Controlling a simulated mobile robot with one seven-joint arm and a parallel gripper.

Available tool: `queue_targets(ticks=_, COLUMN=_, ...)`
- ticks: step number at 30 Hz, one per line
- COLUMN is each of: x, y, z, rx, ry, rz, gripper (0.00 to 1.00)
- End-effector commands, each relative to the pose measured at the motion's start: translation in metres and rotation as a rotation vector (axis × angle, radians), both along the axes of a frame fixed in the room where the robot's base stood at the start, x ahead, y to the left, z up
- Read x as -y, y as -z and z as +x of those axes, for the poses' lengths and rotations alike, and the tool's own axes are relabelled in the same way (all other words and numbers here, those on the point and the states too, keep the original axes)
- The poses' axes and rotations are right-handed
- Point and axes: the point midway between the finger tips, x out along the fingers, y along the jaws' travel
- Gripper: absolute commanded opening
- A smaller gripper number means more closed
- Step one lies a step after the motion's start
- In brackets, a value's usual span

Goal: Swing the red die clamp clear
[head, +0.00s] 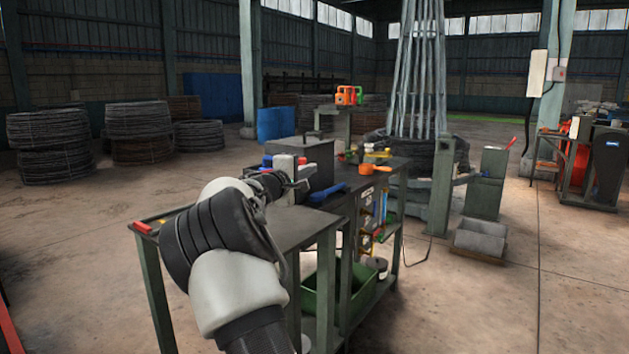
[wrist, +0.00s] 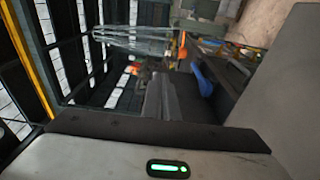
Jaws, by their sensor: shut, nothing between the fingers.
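I cannot surely pick out the red die clamp. A small red part (head: 302,160) shows just above my gripper (head: 304,174) in the head view, in front of a dark box-shaped housing (head: 312,150) on the bench. A small blue part (head: 267,161) shows to its left. My gripper is shut and empty, over the bench top, and its fingertips are small and partly lost against the dark housing. I cannot tell whether it touches anything. The wrist view is turned on its side and shows no clear red clamp.
A blue tool (head: 327,192) lies on the bench (head: 290,235), right of my gripper; it also shows in the wrist view (wrist: 203,80). An orange-handled item (head: 366,169) lies farther right. A red-handled item (head: 142,227) lies at the bench's left end. Wire coils (head: 50,147) stand far left.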

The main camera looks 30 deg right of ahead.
Motion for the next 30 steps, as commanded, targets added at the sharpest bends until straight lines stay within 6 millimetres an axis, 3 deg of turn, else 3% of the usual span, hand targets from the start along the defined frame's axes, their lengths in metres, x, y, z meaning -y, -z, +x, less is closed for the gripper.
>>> queue_targets(ticks=3, x=-0.003, y=0.002, z=-0.019, rx=-0.001, ry=-0.001, rz=0.003, gripper=0.00)
queue_targets(ticks=9, x=-0.005, y=0.000, z=-0.036, rx=0.000, ry=-0.001, rz=0.001, gripper=0.00)
queue_targets(ticks=27, x=-0.004, y=0.000, z=-0.040, rx=0.000, ry=0.000, rz=0.002, gripper=0.00)
queue_targets(ticks=30, x=-0.001, y=0.001, z=-0.050, rx=0.016, ry=0.017, rz=0.038, gripper=0.00)
